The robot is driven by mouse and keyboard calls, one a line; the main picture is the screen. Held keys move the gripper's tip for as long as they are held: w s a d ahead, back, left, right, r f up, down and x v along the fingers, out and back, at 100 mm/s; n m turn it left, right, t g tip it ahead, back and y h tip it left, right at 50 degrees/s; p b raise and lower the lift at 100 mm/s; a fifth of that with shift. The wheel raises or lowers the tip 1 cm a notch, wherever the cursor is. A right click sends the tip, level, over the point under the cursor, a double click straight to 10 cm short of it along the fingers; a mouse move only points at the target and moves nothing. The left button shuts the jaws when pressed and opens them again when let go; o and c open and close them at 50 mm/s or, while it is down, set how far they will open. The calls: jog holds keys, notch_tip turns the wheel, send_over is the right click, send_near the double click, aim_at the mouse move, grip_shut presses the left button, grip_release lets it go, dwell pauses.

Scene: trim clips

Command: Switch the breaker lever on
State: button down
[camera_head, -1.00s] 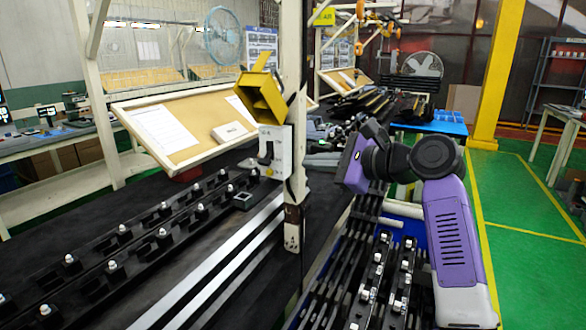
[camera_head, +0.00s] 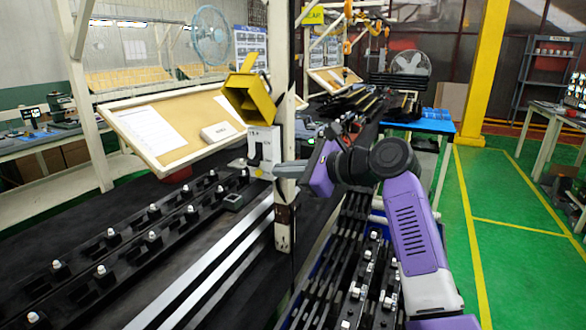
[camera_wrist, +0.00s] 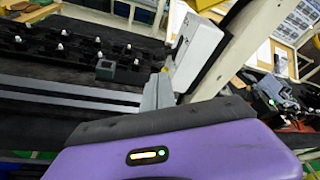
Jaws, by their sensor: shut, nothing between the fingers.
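A small white breaker box (camera_head: 273,142) is fixed to the white post, just below a yellow bin. A dark, hook-shaped part that looks like its lever (camera_head: 254,158) shows on the left side of the box's front. My gripper (camera_head: 262,170) is shut and empty, reaching in from the right at the box's lower end, with its tips just below the dark part. In the wrist view the box (camera_wrist: 196,50) stands right beyond my grey fingers (camera_wrist: 158,88). I cannot tell whether the fingers touch the lever, and the lever's position is unclear.
The white post (camera_head: 284,225) stands right behind my fingers. A yellow bin (camera_head: 250,97) hangs above the box. Black rails with several clips (camera_head: 150,235) lie on the dark table at left, and a tilted board (camera_head: 170,130) stands behind. Green floor is free at right.

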jog(key=shift+x, duration=2.7)
